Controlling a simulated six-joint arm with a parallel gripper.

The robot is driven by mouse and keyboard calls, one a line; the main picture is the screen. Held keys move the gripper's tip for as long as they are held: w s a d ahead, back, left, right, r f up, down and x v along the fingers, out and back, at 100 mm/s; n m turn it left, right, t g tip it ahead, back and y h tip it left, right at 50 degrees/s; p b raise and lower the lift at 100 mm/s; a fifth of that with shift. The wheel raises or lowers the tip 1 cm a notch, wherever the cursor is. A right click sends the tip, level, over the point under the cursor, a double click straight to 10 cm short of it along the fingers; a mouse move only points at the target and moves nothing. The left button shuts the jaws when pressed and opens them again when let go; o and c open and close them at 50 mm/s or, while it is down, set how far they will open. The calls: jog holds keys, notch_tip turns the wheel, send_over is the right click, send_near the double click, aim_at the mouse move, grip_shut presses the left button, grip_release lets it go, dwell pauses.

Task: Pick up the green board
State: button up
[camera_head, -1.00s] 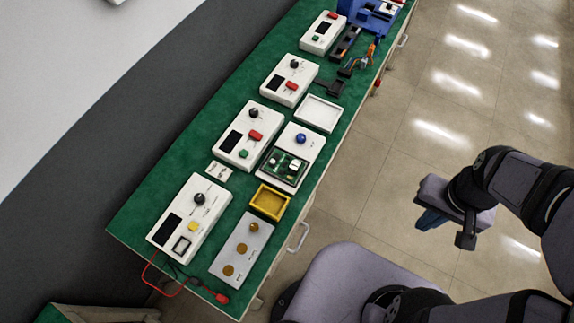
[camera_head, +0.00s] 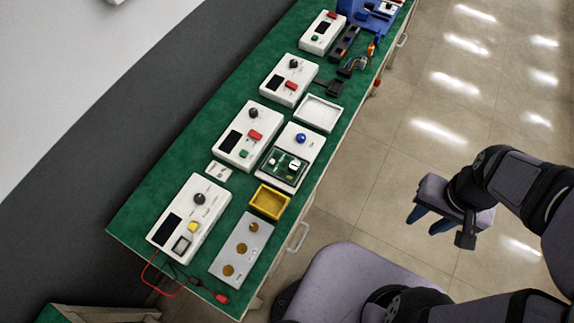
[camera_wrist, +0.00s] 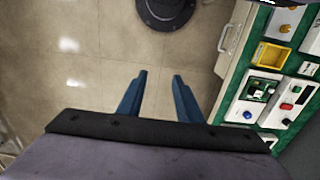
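The green board (camera_head: 284,166) lies on the lower part of a white fixture with a blue knob (camera_head: 300,138), on the green-topped bench. It carries small pale parts. In the wrist view the green board (camera_wrist: 259,91) shows at the right. My gripper (camera_head: 427,222) is to the right of the bench, above the floor and well apart from the board. In the wrist view its two blue fingers (camera_wrist: 157,78) are spread with nothing between them.
The bench (camera_head: 142,205) holds several white instrument boxes, a yellow tray (camera_head: 269,202), a white tray (camera_head: 318,114), a grey panel (camera_head: 241,250) and a red-tipped cable (camera_head: 221,298). A blue rack (camera_head: 375,14) stands at the far end. Floor between gripper and bench is clear.

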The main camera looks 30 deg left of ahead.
jog(key=shift+o, duration=0.9)
